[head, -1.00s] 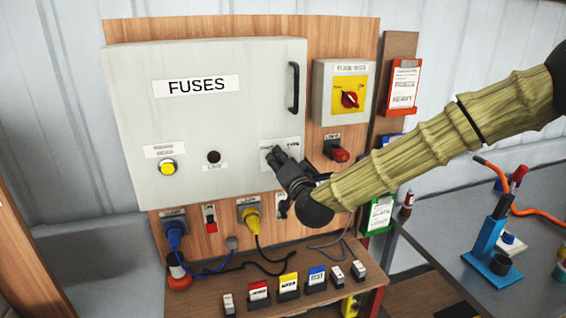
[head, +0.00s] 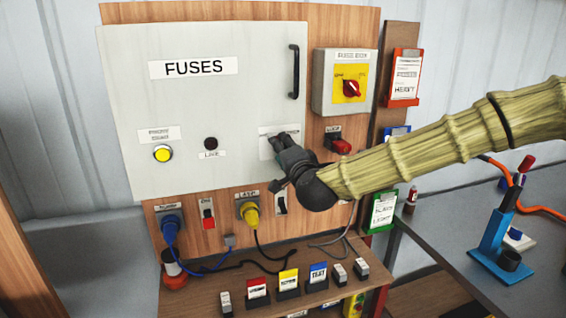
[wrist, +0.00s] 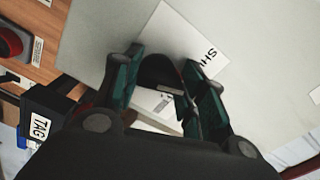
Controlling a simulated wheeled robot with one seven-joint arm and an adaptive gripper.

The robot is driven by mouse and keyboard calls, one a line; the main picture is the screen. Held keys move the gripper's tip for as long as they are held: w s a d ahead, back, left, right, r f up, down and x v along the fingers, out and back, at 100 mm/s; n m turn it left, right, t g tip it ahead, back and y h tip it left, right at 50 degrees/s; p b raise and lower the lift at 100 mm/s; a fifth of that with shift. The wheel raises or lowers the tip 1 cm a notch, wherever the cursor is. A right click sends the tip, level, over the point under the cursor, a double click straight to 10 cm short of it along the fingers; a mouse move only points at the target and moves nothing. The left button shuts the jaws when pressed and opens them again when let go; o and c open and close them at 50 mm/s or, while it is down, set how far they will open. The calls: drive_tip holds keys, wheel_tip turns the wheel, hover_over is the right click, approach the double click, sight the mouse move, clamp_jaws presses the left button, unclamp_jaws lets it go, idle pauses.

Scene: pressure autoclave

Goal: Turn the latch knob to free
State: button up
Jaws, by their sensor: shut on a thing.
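The latch knob (wrist: 160,72) is dark and rounded. In the wrist view it sits between the two fingers of my gripper (wrist: 166,80), which is shut on it. A white label plate (wrist: 190,42) behind it shows the letters "SH", with the rest covered. In the head view my gripper (head: 284,140) is at the lower right of the grey FUSES door (head: 230,110) and hides the knob. The door lies flat against its cabinet. The knob's pointing direction cannot be told.
A black door handle (head: 294,72) is above my gripper. A switch box with a red rotary knob (head: 351,89) and a red-handled switch (head: 341,146) are to the right. Plugs, including a yellow one (head: 249,213), and a shelf (head: 210,289) with several tagged blocks are below.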

drive_tip(key=m+b, duration=0.4)
drive_tip(key=b, duration=0.1)
drive_tip(key=m+b, duration=0.3)
drive_tip(key=shift+d+f, duration=0.2)
drive_tip(key=shift+f, duration=0.05)
drive_tip(key=m+b, duration=0.4)
drive_tip(key=shift+w+r+b, duration=0.1)
drive_tip(key=shift+b, duration=0.25)
drive_tip(key=shift+r+m+b, duration=0.15)
drive_tip(key=shift+m+b, duration=0.6)
drive_tip(key=shift+m, duration=0.15)
drive_tip(key=o, duration=1)
drive_tip(key=shift+d, duration=0.15)
drive_tip(key=shift+o, duration=0.2)
drive_tip(key=shift+s, duration=0.2)
drive_tip(key=v, duration=1.1)
drive_tip(key=shift+s, duration=0.25)
